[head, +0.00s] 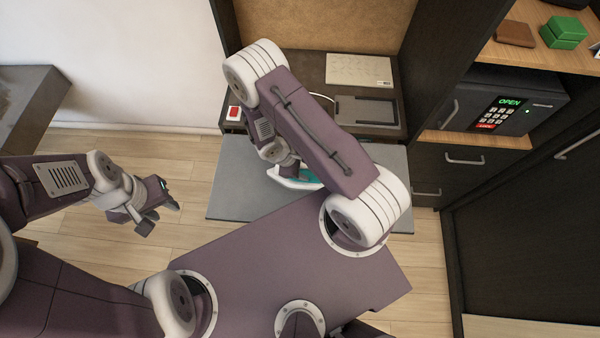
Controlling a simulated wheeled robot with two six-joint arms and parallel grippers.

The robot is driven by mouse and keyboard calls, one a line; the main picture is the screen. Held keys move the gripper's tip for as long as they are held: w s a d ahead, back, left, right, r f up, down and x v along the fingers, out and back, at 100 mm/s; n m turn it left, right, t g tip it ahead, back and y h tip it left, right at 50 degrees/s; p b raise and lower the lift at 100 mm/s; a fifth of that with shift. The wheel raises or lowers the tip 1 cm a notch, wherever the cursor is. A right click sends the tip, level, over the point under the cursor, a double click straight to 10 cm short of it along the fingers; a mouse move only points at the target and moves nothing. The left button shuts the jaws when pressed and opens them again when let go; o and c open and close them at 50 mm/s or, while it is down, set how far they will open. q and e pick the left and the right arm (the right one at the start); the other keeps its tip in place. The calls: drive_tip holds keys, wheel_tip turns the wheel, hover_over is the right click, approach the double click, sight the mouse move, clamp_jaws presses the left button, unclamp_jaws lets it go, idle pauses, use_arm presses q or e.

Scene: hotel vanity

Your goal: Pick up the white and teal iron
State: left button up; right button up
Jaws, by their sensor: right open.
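The white and teal iron (290,183) lies on the grey pull-out surface in front of the vanity. Much of it is hidden under my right arm; a white edge and some teal show. My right gripper (287,161) is at the iron's upper left side, pointing down and mostly hidden by its own arm; it is open. I cannot tell whether it touches the iron. My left gripper (160,209) is open and empty over the wooden floor, left of the grey surface and well apart from the iron.
The grey surface (234,190) is bare at its left. Behind it, the dark desk holds a red-and-white switch box (234,113), a grey tray (366,111) and a pale flat panel (358,70). A safe (505,101) and drawers stand right. A grey bench (25,105) stands far left.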

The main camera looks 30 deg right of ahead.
drive_tip(key=shift+w+d+f, duration=0.1)
drive_tip(key=shift+w+d, duration=0.1)
drive_tip(key=shift+c, duration=1)
clamp_jaws()
